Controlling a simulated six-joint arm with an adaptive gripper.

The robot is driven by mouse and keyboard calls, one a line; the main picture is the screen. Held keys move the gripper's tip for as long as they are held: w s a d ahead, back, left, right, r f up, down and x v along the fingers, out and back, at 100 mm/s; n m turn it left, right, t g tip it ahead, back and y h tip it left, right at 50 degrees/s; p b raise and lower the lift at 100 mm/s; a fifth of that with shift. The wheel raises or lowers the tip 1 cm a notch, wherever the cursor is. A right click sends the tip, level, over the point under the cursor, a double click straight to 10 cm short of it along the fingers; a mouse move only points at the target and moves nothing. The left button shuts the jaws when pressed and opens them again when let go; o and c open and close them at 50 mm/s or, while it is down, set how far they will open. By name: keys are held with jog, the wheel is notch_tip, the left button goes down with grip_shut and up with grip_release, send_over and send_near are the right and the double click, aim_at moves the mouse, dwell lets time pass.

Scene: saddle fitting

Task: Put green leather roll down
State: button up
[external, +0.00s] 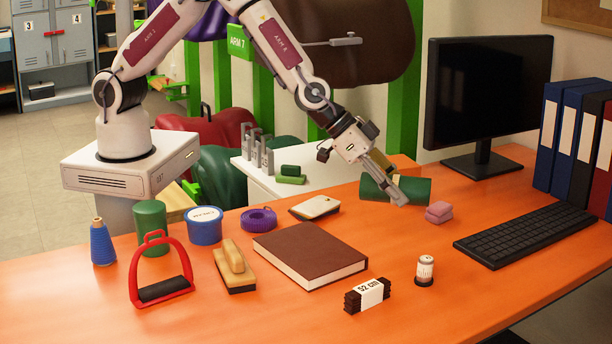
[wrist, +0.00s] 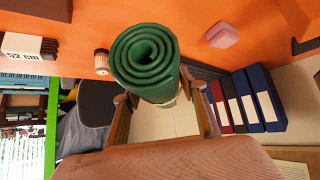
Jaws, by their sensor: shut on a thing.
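The green leather roll (external: 416,189) lies roughly level in the external view, at the back of the orange table beside the pink block. Its spiral end faces the camera in the wrist view (wrist: 145,58). My gripper (external: 392,190) is shut on the roll, with a finger on either side of it in the wrist view (wrist: 163,104). The finger in front hides the roll's middle in the external view. I cannot tell whether the roll touches the tabletop. A second green cylinder (external: 150,217) stands upright at the left of the table.
The pink block (external: 438,212) is close to the roll's right end. A monitor (external: 487,95), keyboard (external: 527,234) and binders (external: 573,135) are to the right. A brown book (external: 310,248) lies mid-table. The orange surface between book and keyboard has free room around the small jar (external: 425,270).

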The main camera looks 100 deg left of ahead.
jog(key=shift+f, duration=0.1)
jog(key=shift+f, duration=3)
jog(key=shift+f, duration=0.1)
jog(key=shift+f, duration=1.8)
jog(key=shift+f, duration=0.1)
jog(key=o, duration=1.2)
jog(key=shift+o, duration=0.2)
